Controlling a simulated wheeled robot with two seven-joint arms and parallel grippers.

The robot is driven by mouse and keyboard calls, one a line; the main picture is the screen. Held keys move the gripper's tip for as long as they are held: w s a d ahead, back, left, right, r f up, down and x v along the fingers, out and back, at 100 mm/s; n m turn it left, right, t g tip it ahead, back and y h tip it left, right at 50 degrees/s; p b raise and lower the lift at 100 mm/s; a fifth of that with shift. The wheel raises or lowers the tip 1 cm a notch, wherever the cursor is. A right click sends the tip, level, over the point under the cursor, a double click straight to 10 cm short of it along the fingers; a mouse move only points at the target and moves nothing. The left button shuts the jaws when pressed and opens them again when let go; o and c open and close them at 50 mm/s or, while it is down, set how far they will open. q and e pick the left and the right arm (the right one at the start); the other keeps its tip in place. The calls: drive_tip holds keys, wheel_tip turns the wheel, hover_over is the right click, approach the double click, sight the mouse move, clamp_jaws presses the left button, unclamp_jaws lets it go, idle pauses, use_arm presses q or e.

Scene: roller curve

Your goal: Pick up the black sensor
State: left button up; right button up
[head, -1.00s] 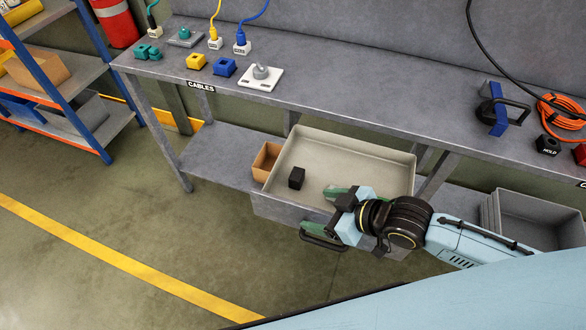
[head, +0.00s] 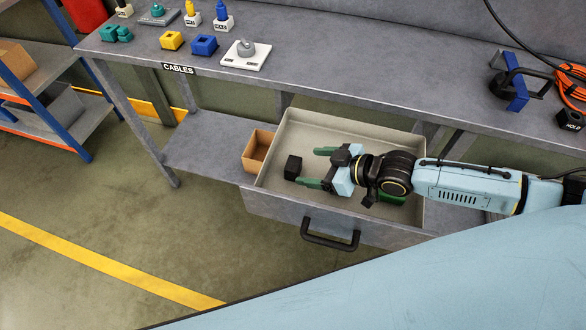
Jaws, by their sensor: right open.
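The black sensor (head: 293,167) is a small dark block in the left part of the open drawer (head: 268,173), near its left wall. My right gripper (head: 309,167) is over the drawer with its two green fingers open and pointing left at the sensor. The fingertips are close to the sensor's right side, and nothing is between them. Whether the near fingertip touches the sensor, I cannot tell. My left gripper is not in view.
A grey bench (head: 340,90) runs above the drawer, with yellow and blue blocks and a white plate (head: 246,55) on it. A cardboard box (head: 257,150) stands left of the drawer. The drawer's black handle (head: 330,240) sticks out in front. A green thing (head: 392,199) lies partly hidden under my arm.

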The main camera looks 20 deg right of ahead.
sight(295, 164)
drive_tip(key=b+x, duration=0.1)
drive_tip(key=x, duration=0.6)
drive_tip(key=shift+w, duration=0.1)
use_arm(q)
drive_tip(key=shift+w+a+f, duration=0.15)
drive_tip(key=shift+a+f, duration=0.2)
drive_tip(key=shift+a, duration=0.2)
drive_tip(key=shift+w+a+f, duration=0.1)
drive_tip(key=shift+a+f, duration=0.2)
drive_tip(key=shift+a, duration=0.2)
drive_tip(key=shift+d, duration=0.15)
use_arm(e)
drive_tip(key=shift+d, duration=0.1)
drive_tip(key=c, duration=1)
